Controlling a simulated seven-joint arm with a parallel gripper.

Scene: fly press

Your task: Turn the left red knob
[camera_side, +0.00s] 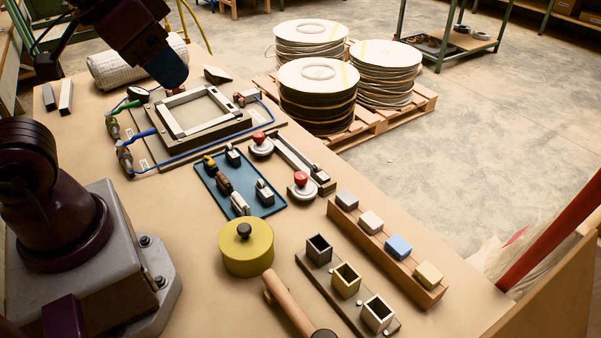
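Two red knobs on round pale bases stand near the middle of the table, at the ends of a narrow rail. The left red knob (259,138) is the farther one, just beyond the blue tray. The other red knob (301,179) is nearer and to the right. My gripper (172,78) appears to be the dark blue end of my arm at the upper left, above the far part of the table. It is well away from both knobs. I cannot make out separate fingers or anything held.
A blue tray (211,188) with several small parts lies left of the knobs. A square frame fixture (235,127) with cables is behind it. A yellow lidded pot (246,255), a wooden roller (286,303), open boxes and a block rack (412,287) are in front.

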